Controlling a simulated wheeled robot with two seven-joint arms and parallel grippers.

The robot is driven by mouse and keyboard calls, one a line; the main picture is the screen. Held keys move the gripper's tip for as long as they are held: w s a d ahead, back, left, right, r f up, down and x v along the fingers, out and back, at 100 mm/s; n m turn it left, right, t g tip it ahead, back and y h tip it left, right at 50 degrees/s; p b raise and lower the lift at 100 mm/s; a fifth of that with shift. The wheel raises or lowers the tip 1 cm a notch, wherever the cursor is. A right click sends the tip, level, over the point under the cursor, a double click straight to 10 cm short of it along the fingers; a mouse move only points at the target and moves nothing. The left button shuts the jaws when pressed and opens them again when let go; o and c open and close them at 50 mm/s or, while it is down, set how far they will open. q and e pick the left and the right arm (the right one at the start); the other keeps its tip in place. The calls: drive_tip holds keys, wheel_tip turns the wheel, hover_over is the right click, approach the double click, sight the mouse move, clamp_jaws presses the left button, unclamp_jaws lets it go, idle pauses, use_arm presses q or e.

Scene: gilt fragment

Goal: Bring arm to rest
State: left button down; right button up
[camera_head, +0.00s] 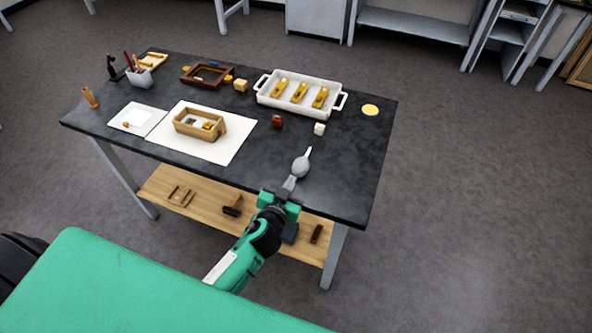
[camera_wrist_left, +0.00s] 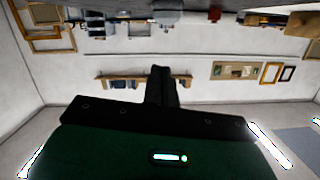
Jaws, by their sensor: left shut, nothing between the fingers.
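My left gripper (camera_head: 290,184) reaches up from the bottom middle in the head view, at the front edge of the dark worktable (camera_head: 345,180). Its fingers are together and empty. In the left wrist view its closed fingers (camera_wrist_left: 161,86) stand out against a pale wall, and the room appears upside down. A grey bulb-shaped blower (camera_head: 301,166) with a pale nozzle shows just beyond the fingertips in the head view. Whether the fingers touch it cannot be told from this angle. My right gripper is not in view.
A white tray (camera_head: 260,97) holds gold pieces at the back. A wooden frame (camera_head: 188,131) rests on a white sheet (camera_head: 231,146). A red item (camera_head: 277,121) and a white cube (camera_head: 319,129) lie nearby. A wooden shelf (camera_head: 158,189) is below. The tabletop's right side is mostly clear.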

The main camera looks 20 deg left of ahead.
use_arm(q)
drive_tip(key=shift+s, duration=0.1)
drive_tip(key=s+a+g, duration=0.2)
drive_tip(key=s+g, duration=0.4)
drive_tip(key=s, duration=0.8)
drive_tip(key=s+a+g, duration=0.2)
drive_tip(key=s+g, duration=0.5)
drive_tip(key=s, duration=0.7)
wheel_tip(320, 180, down, 32)
drive_tip(key=s+a+f+g+b, duration=0.1)
drive_tip(key=s+a+f+g, duration=0.1)
drive_tip(key=s+f, duration=1.7)
drive_tip(key=shift+s+a+f+b, duration=0.15)
drive_tip(key=shift+a+f+b, duration=0.15)
drive_tip(key=shift+a+f, duration=0.15)
